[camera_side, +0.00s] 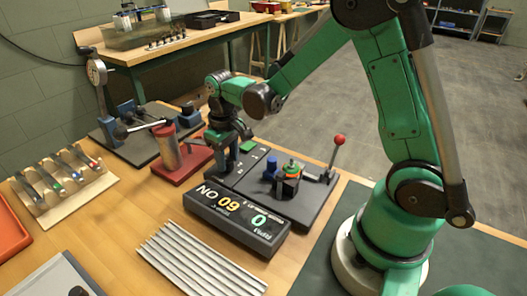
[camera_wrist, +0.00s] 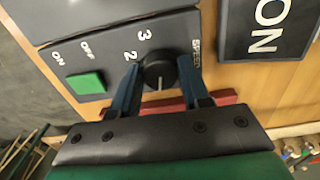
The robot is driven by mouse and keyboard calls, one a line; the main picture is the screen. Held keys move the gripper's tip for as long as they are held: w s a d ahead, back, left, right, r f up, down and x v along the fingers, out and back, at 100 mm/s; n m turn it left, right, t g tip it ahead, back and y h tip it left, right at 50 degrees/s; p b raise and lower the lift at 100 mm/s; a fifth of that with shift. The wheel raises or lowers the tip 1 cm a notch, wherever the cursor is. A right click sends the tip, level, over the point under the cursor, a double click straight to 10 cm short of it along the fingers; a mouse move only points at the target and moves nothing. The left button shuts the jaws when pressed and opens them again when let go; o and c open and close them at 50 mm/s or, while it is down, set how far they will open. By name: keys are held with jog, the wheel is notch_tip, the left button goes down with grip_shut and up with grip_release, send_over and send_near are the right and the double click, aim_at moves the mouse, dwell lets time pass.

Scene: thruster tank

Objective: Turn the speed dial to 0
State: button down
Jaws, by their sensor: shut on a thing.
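The speed dial (camera_wrist: 158,74) is a round black knob on a dark grey panel (camera_wrist: 110,42), marked "SPEED" in the wrist view. A pale pointer line on it points down in that picture, toward my gripper's body. The digits 3 and 2 show at its upper left; any other digits are hidden. My gripper (camera_side: 228,158) reaches down over the left part of the control unit in the side view. In the wrist view its two blue-grey fingers are shut on the dial, one on each side. The dial is hidden in the side view.
A green button (camera_wrist: 86,82) with ON and OFF labels is beside the dial. The display box (camera_side: 235,220) in front reads "NO", "09" and "0". A red-ball lever (camera_side: 339,141) and a blue knob (camera_side: 270,166) stand to the right. A red base (camera_side: 180,170) is close at the left.

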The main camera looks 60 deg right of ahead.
aim_at(228, 160)
jog(key=shift+c, duration=2.1)
grip_release()
jog(key=shift+r, duration=2.8)
jog(key=s+a+r+t, duration=0.3)
jog(key=s+r+t, duration=0.2)
jog(key=s+t, duration=0.2)
jog(key=shift+s+a, duration=0.35)
jog(key=shift+s, duration=0.1)
